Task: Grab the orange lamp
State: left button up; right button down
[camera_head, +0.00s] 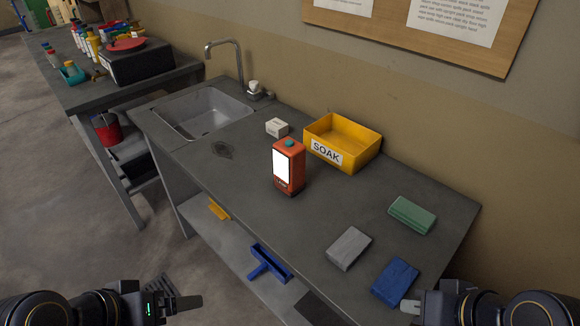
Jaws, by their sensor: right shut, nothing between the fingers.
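The orange lamp (289,181) stands upright on the grey counter (240,181). It is a boxy orange body with a bright white front panel and a teal knob on top. My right gripper (408,306) is at the bottom right, shut and empty, well apart from the lamp and near the blue cloth. My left gripper (190,303) is at the bottom left, in front of the counter and apart from the lamp. Its fingers show edge-on, so I cannot tell whether it is open.
A yellow SOAK bin (352,148) stands behind the lamp, beside a small white block (277,127). A sink (205,112) is at the left. Green (412,214), grey (349,247) and blue (395,282) folded cloths lie at the right. A blue squeegee (270,262) is on the lower shelf.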

aim_at(289, 163)
jog(key=i+j, duration=0.15)
jog(key=j, duration=0.15)
jog(key=i+j+z, duration=0.15)
jog(key=j+z, duration=0.2)
jog(key=i+j+z, duration=0.15)
jog(key=z, duration=0.25)
jog(key=j+z, duration=0.45)
jog(key=z, duration=0.75)
